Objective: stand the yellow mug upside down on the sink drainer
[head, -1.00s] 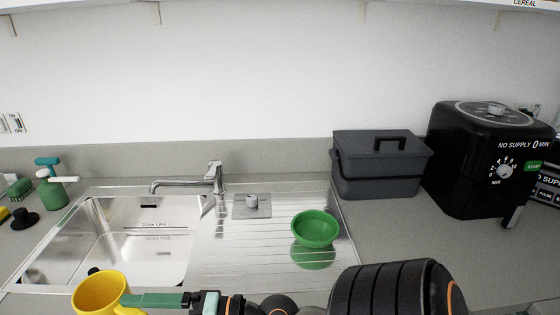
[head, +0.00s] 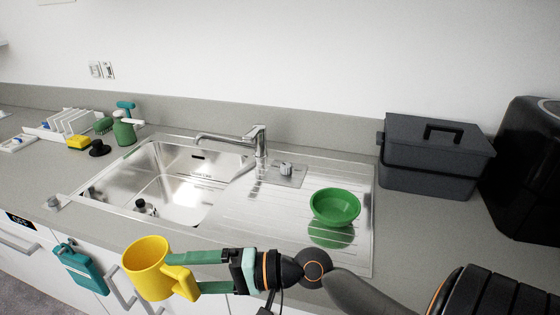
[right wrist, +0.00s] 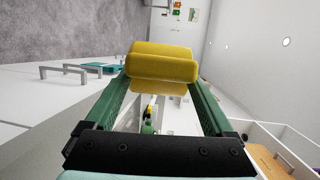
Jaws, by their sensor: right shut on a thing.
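The yellow mug (head: 148,268) is held by my right gripper (head: 188,272) in front of the counter's front edge, at the lower left of the head view. Its mouth faces up and is tilted; its handle lies towards the fingers. In the right wrist view the mug (right wrist: 162,62) sits between the green fingertips of the right gripper (right wrist: 160,85). The sink drainer (head: 290,208) is the ribbed steel area right of the basin. A green bowl (head: 335,206) stands on its right part. My left gripper is not in view.
The sink basin (head: 180,175) lies left of the drainer, with the tap (head: 240,140) behind. A dark grey box (head: 435,160) stands right of the drainer. The drainer's left and front parts are clear. A teal cloth-like item (head: 80,268) hangs at the cabinet front.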

